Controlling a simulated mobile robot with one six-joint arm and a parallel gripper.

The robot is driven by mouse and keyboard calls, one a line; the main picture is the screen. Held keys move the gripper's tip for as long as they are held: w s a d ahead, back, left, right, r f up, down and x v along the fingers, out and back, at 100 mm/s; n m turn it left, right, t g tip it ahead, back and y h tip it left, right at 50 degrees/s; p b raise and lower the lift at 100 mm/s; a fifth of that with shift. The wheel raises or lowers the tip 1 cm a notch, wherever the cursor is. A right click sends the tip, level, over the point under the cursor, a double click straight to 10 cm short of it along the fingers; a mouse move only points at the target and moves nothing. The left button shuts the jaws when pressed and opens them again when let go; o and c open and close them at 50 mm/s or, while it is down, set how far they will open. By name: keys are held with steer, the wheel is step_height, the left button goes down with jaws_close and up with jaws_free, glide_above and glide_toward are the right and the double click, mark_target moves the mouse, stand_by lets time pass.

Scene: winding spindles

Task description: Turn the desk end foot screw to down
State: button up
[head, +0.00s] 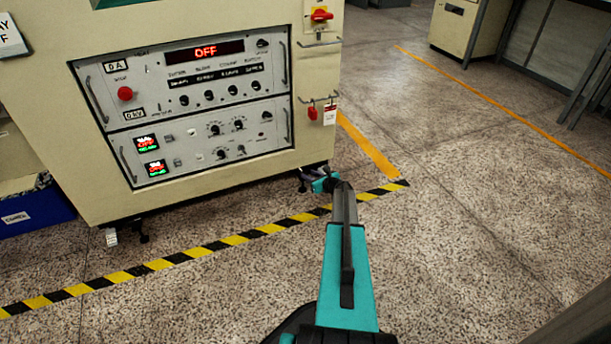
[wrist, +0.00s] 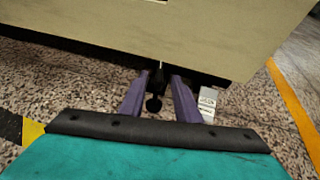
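A dark foot screw (wrist: 154,103) with a round end hangs under the cabinet's lower edge in the wrist view. My gripper (wrist: 159,76) has its two fingers on either side of it, with gaps showing between fingers and screw. In the head view my gripper (head: 311,180) is low at the cabinet's right corner, where my arm hides most of the foot. Another dark foot screw (head: 143,238) shows under the left part of the cabinet, beside a white tag (head: 111,237). I cannot tell which foot is labelled desk end.
The cream cabinet (head: 200,201) with its control panels overhangs the feet. A white labelled piece (wrist: 208,103) sits right of the fingers. A yellow-black floor stripe (head: 200,252) runs in front; a blue bin (head: 38,213) is at left. Floor to the right is clear.

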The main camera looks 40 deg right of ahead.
mark_target(304, 172)
steer(key=shift+b+x, duration=0.65)
steer(key=shift+x, duration=1.7)
jaws_close()
steer(key=shift+d, duration=0.15)
